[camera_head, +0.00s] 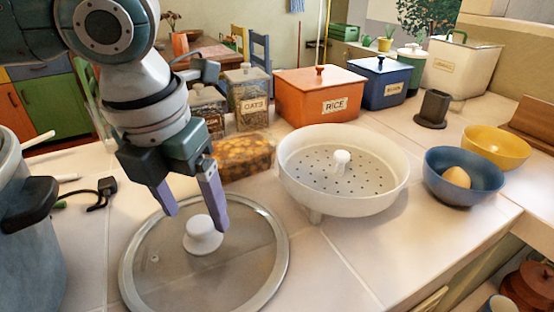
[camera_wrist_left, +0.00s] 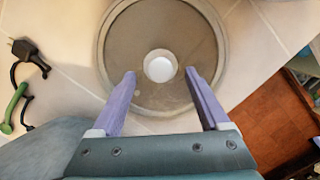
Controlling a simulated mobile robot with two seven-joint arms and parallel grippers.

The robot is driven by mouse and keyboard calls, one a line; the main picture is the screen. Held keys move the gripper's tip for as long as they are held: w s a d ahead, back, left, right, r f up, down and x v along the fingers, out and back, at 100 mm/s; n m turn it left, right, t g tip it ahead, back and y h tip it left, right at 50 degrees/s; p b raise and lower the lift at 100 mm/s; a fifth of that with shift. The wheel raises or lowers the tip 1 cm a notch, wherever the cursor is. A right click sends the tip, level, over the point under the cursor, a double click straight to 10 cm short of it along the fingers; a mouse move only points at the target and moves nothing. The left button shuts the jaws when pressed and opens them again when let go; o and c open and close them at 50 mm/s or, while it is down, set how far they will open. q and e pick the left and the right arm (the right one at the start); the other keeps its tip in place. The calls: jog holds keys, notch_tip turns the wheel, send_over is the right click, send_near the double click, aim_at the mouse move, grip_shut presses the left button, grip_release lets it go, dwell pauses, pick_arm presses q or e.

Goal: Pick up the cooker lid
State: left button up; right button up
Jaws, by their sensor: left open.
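The cooker lid (camera_head: 262,262) is a round glass disc with a metal rim and a white knob (camera_head: 203,234). It lies flat on the tiled counter at the front. My left gripper (camera_head: 195,207) is open, with its purple fingers pointing down over the lid at the knob. In the left wrist view the lid (camera_wrist_left: 140,40) is at the top centre. The knob (camera_wrist_left: 160,66) shows ahead of and between the two fingertips (camera_wrist_left: 160,76), with a gap on each side. My right gripper is not in view.
A grey pot (camera_head: 25,245) stands at the left edge. A white steamer basket (camera_head: 345,190) stands right of the lid. A blue bowl (camera_head: 455,188) and yellow bowl (camera_head: 500,148) are further right. A food container (camera_head: 243,160), jars and a rice box (camera_head: 300,95) stand behind. A cable plug (camera_wrist_left: 25,52) lies nearby.

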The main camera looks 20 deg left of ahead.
pick_arm(q)
notch_tip(320, 180, down, 2)
jog(key=shift+w+f, duration=0.1)
jog(key=shift+w, duration=0.05)
grip_shut()
dwell(0.6)
dwell(0.8)
